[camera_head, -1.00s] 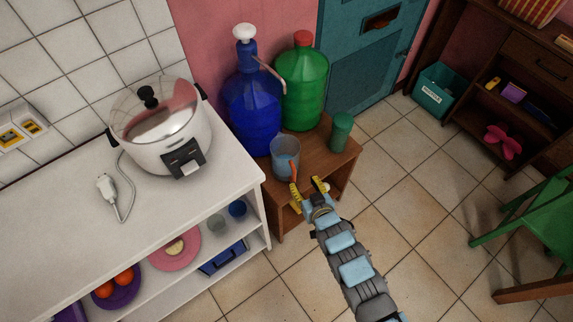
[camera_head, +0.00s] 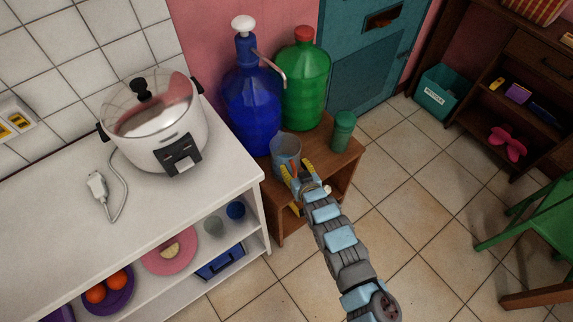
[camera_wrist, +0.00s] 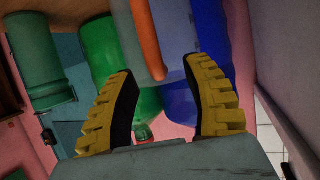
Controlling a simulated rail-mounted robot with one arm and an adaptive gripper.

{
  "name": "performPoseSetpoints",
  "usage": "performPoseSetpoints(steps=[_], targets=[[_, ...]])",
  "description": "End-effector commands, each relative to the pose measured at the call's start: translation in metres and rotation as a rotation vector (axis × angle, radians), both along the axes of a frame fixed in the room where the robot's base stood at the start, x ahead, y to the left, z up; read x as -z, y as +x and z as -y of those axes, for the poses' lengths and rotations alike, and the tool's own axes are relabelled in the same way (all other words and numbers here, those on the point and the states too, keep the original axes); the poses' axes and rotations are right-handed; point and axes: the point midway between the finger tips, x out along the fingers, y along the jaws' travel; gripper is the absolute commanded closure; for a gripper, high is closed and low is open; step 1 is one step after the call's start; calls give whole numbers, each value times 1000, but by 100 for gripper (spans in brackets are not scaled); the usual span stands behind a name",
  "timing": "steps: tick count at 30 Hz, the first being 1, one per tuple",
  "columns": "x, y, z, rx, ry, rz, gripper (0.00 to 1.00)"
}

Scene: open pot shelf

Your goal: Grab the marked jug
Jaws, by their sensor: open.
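A grey-blue see-through jug (camera_head: 284,147) with an orange strip, which looks like its handle, stands on the small brown wooden stand (camera_head: 336,165). My gripper (camera_head: 297,169) is open at the jug's near side, with its yellow fingers spread toward the orange strip. In the wrist view the jug (camera_wrist: 174,35) hangs in from the top of the picture. Its orange strip (camera_wrist: 146,40) lies roughly between the open fingers, just beyond their tips. I see no contact. My gripper hides the lower near part of the jug in the head view.
A large blue bottle (camera_head: 249,105) with a pump spout and a green bottle (camera_head: 304,85) stand close behind the jug. A green canister (camera_head: 342,131) stands to its right. A white counter (camera_head: 60,215) with a rice cooker (camera_head: 155,125) is at left.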

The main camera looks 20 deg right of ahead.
Motion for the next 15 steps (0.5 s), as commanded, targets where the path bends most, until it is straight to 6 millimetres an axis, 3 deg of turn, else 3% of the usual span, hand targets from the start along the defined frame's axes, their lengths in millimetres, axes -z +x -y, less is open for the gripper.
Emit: performPoseSetpoints(steps=[4,13,14,15], targets=[[4,12,-1,-2,0,4,50],[4,14,-1,-2,1,3,50],[4,14,-1,-2,1,3,53],[4,14,-1,-1,0,2,64]])
